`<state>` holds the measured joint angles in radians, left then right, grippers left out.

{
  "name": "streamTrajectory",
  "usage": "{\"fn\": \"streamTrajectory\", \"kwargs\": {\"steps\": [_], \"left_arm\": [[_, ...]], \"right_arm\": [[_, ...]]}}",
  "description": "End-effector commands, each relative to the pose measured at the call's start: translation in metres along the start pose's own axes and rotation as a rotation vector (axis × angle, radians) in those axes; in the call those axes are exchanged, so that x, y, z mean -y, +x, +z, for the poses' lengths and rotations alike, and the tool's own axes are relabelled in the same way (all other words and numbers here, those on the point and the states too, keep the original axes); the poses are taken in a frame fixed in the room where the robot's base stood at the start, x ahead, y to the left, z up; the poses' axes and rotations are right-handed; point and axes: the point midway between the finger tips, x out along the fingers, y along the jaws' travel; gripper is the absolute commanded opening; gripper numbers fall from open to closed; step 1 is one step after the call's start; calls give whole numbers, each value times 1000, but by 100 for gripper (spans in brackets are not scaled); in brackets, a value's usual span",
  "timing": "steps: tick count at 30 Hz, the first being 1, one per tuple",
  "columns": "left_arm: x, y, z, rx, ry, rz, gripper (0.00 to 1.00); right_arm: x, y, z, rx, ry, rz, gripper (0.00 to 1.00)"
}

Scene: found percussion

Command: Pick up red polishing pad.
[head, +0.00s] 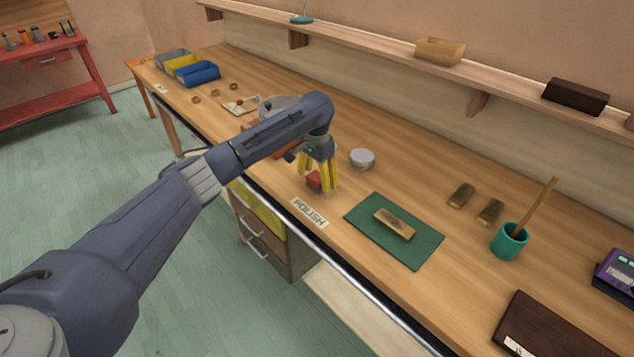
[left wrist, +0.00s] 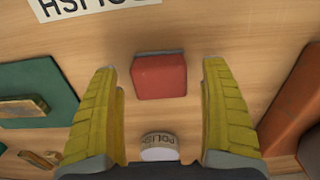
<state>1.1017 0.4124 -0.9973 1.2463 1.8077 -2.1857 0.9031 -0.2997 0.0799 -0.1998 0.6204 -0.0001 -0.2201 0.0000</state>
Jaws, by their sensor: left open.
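The red polishing pad (head: 314,181) is a small red block on the wooden bench, just behind the POLISH label. In the left wrist view the red pad (left wrist: 159,76) lies ahead of and between the two yellow fingers. My left gripper (head: 319,186) points down at the pad, its yellow fingers apart on either side and partly hiding it in the head view. In the left wrist view the left gripper (left wrist: 160,85) is open with nothing held. I cannot tell whether the fingers are at the pad's height. My right gripper is not in view.
The POLISH label (head: 310,213) lies near the bench's front edge. A round tin (head: 362,158) stands behind the gripper. A green mat (head: 372,237) with a brass piece (head: 393,224) on it lies to the right. A teal cup (head: 510,243) stands farther right.

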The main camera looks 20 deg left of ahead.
Motion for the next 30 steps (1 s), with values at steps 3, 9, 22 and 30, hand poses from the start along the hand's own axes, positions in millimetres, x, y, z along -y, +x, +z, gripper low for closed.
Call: {"fn": "streamTrajectory", "kwargs": {"steps": [3, 9, 22, 30], "left_arm": [[0, 0, 0, 0, 0, 0, 80], [0, 0, 0, 0, 0, 0, 67], [0, 0, 0, 0, 0, 0, 21], [0, -1, 0, 0, 0, -1, 21]], "right_arm": [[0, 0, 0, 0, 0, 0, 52], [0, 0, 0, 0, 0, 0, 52], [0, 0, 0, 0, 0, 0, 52], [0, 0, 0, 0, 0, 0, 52]]}}
